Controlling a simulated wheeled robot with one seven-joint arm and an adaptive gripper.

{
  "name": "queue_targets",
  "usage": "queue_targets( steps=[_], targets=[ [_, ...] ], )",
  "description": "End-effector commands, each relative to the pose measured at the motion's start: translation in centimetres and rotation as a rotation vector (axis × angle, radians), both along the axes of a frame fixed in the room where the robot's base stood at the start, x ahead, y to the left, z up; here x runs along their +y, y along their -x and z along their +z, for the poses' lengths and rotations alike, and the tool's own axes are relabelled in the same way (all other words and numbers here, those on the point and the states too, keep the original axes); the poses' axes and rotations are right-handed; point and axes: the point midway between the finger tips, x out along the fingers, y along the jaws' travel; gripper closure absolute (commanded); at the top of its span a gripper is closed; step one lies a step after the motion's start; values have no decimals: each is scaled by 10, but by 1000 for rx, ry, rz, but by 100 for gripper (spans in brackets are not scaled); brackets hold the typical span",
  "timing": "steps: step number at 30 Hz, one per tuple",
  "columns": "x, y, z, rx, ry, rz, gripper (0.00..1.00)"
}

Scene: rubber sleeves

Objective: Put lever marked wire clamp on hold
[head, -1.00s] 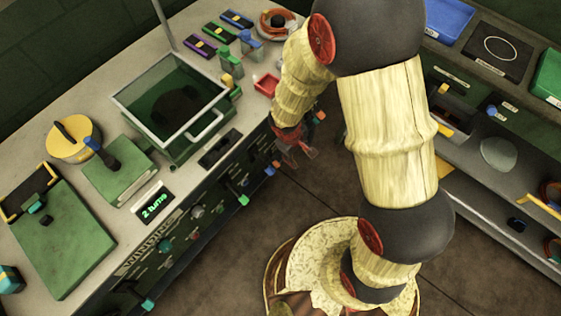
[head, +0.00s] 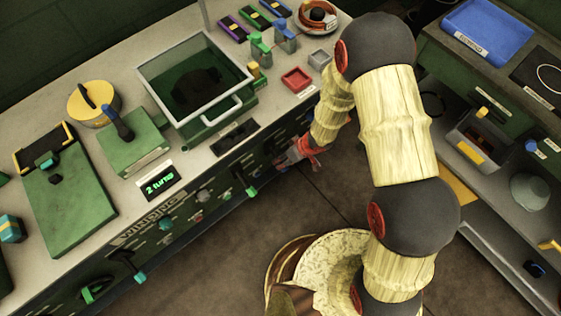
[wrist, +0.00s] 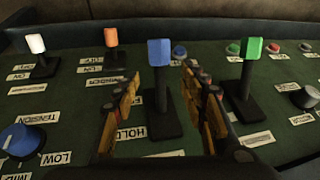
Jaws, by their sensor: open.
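In the wrist view a blue-topped lever (wrist: 160,85) stands on a dark base on the green panel. A label reading HOLD (wrist: 130,132) lies at its near left; I cannot read the words "wire clamp". My gripper (wrist: 163,104) is open, with one finger to the left and one to the right of the blue lever. I cannot tell whether either touches it. In the head view my gripper (head: 300,152) is at the front panel of the winding console (head: 205,165), and the lever there is hidden or too small to tell.
In the wrist view a green lever (wrist: 247,85) stands close right of the right finger. An orange lever (wrist: 111,45) and a white lever (wrist: 38,50) stand left. A blue knob (wrist: 20,140) is at lower left. In the head view open floor (head: 225,255) lies before the console.

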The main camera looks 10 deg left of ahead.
Motion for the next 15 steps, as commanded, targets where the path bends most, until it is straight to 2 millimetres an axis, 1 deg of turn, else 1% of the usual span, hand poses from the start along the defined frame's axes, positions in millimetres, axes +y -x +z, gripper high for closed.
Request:
queue_targets(
  steps=[1,6,10,15],
  targets=[
    [3,-1,-12,0,1,1,57],
    [13,-2,-35,1,2,1,57],
    [18,-5,-44,-1,2,0,57],
    [20,-5,-48,-1,2,0,57]
  ],
)
